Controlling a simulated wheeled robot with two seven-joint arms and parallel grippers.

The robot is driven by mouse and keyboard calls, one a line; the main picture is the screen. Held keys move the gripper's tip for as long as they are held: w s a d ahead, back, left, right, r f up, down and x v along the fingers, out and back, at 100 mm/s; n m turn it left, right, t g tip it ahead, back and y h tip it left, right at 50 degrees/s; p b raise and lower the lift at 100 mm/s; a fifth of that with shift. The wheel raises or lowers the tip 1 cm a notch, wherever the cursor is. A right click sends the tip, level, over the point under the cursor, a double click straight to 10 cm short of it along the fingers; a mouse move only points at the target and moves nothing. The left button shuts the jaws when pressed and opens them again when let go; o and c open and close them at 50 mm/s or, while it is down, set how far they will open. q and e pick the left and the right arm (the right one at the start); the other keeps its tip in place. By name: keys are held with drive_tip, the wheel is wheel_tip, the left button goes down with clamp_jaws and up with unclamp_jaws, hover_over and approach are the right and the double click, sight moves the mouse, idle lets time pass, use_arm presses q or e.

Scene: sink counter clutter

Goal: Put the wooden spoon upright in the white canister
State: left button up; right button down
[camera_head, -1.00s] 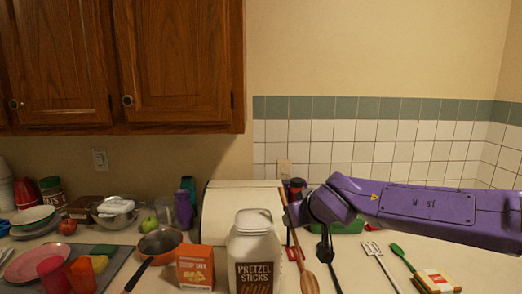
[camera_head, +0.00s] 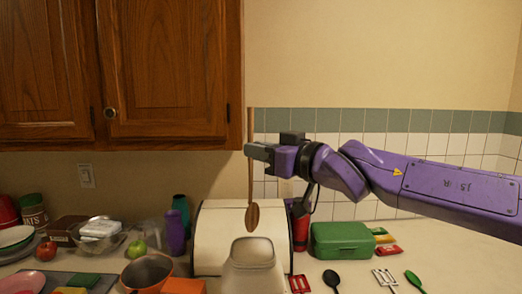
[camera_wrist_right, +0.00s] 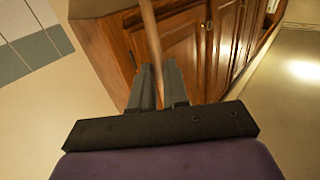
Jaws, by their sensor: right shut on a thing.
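The wooden spoon (camera_head: 252,216) hangs nearly upright, bowl down, in the head view. My right gripper (camera_head: 258,152) is shut on its handle, around the middle. The handle also shows between the fingers (camera_wrist_right: 158,88) in the right wrist view, where the bowl is hidden. The white canister (camera_head: 253,277) stands below with its open mouth facing up; its lower part is cut off by the picture edge. The spoon's bowl appears just above the canister's rim, apart from it; I cannot tell how well they line up in depth. My left gripper is not in view.
A cream bread box (camera_head: 215,230) stands behind the canister. An orange pan (camera_head: 148,272) and an orange box (camera_head: 184,286) are at left. A green case (camera_head: 342,240), a black spoon (camera_head: 331,279) and a white spatula (camera_head: 385,279) are at right, with some bare counter between.

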sight(253, 224)
wheel_tip(253, 224, down, 4)
drive_tip(key=b, duration=0.4)
drive_tip(key=shift+d+f, duration=0.1)
drive_tip(key=shift+f, duration=0.1)
wheel_tip(253, 224, down, 3)
drive_tip(key=b, duration=0.3)
drive_tip(key=shift+w+f, duration=0.1)
drive_tip(key=shift+f, duration=0.1)
wheel_tip(253, 224, down, 10)
drive_tip(key=b, duration=0.9)
drive_tip(key=shift+b, duration=0.4)
drive_tip(key=c, duration=1)
unclamp_jaws()
drive_tip(key=shift+c, duration=0.2)
